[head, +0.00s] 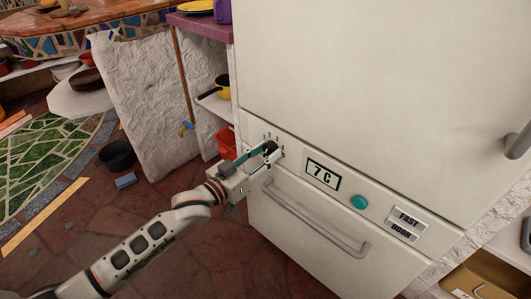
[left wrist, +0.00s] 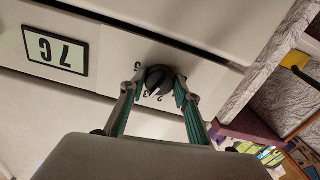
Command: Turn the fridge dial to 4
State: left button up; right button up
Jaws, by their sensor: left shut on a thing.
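The fridge dial (head: 270,147) is a small dark knob at the left end of the fridge's control panel, partly hidden by my gripper in the head view. In the left wrist view the dial (left wrist: 159,80) is black, between my fingertips. My left gripper (head: 267,154) is shut on the dial, with green-padded fingers on either side of it, also seen in the left wrist view (left wrist: 156,86). Small numerals ring the dial, mostly too small or covered to read. I cannot tell which one the dial points at. The display (head: 323,174) reads "7C". My right gripper is not in view.
A long drawer handle (head: 315,220) runs below the panel. A red bin (head: 226,142) and shelves stand left of the fridge.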

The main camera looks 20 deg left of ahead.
pick_arm(q)
jog(key=shift+r+m, duration=0.2)
jog(key=shift+m, duration=0.1)
jog(key=shift+r+m+p, duration=0.1)
jog(key=shift+m+p, duration=0.5)
jog(key=shift+p, duration=0.1)
jog(key=shift+m, duration=0.4)
jog(key=shift+m+p, duration=0.8)
jog(key=shift+m, duration=1)
jog(key=shift+f+m+p, duration=0.25)
jog(key=shift+m+p, duration=0.15)
jog(key=shift+m, duration=0.2)
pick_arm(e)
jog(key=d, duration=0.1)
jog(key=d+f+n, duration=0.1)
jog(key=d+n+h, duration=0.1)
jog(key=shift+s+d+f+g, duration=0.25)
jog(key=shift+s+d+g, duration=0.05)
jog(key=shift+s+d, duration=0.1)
pick_arm(q)
jog(key=shift+f, duration=0.1)
